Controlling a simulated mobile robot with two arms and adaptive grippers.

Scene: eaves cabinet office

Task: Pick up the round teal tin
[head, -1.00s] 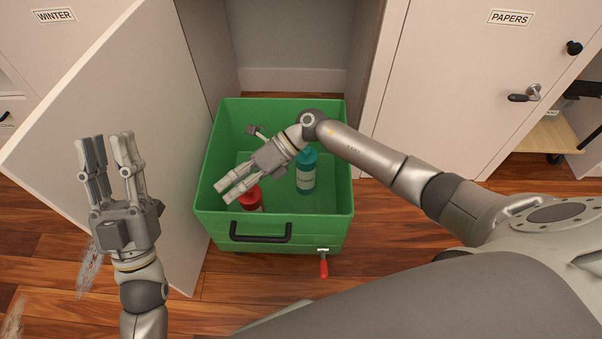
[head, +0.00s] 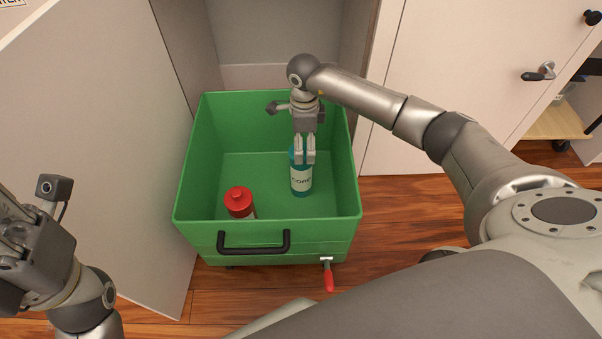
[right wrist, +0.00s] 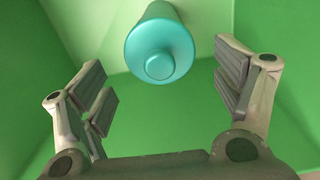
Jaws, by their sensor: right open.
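A round teal container (head: 301,180) with a white label, seemingly reading "SOAP", stands upright in the green bin (head: 188,190). It looks more like a bottle than a tin; no other teal thing shows. My right gripper (head: 305,160) points down over it and hides part of its top. In the right wrist view the container (right wrist: 160,42) shows its round top and knob-like cap between the open fingers, touching neither. My left gripper (head: 15,240) is at the lower left, partly out of the picture, away from the bin.
A red-capped container (head: 239,200) stands left of the teal one in the bin. The bin has a black front handle (head: 253,243) and a red-handled lever (head: 328,275). An open cabinet door (head: 90,130) stands left of it. The bin floor is otherwise clear.

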